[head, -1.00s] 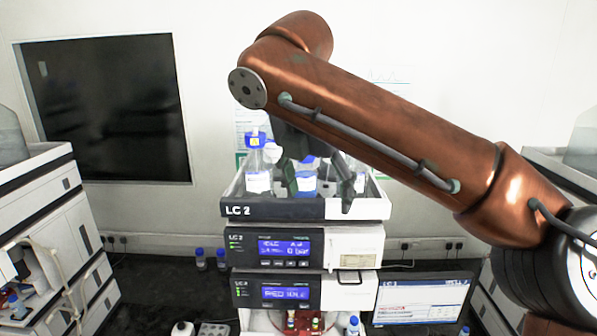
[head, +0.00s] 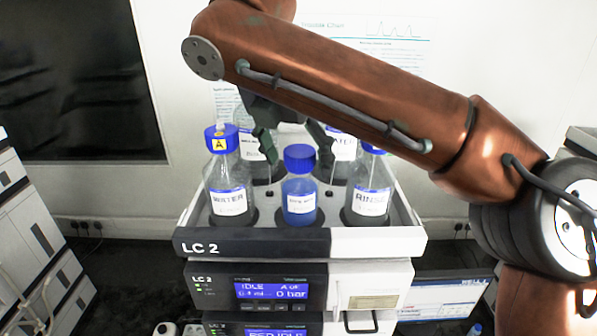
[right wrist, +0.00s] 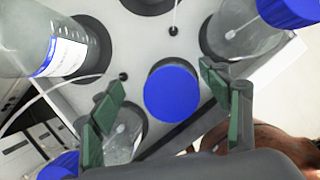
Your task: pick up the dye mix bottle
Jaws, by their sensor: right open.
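The dye mix bottle (head: 299,198) is a small bottle of blue liquid with a blue cap and a white label. It stands upright at the front middle of the top tray. Its round blue cap (right wrist: 172,93) shows from above in the right wrist view. My right gripper (head: 293,145) is open and empty. In the head view its fingers show just above and behind the cap. In the right wrist view the cap lies between the two fingers, with gaps on both sides. Contact is not visible. My left gripper is not in view.
The tray (head: 205,243) tops the LC 2 stack. A tall water bottle (head: 228,180) stands left of the dye mix and a rinse bottle (head: 371,190) right, partly behind my arm. More bottles stand behind, with thin tubes. A monitor (head: 440,297) is at lower right.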

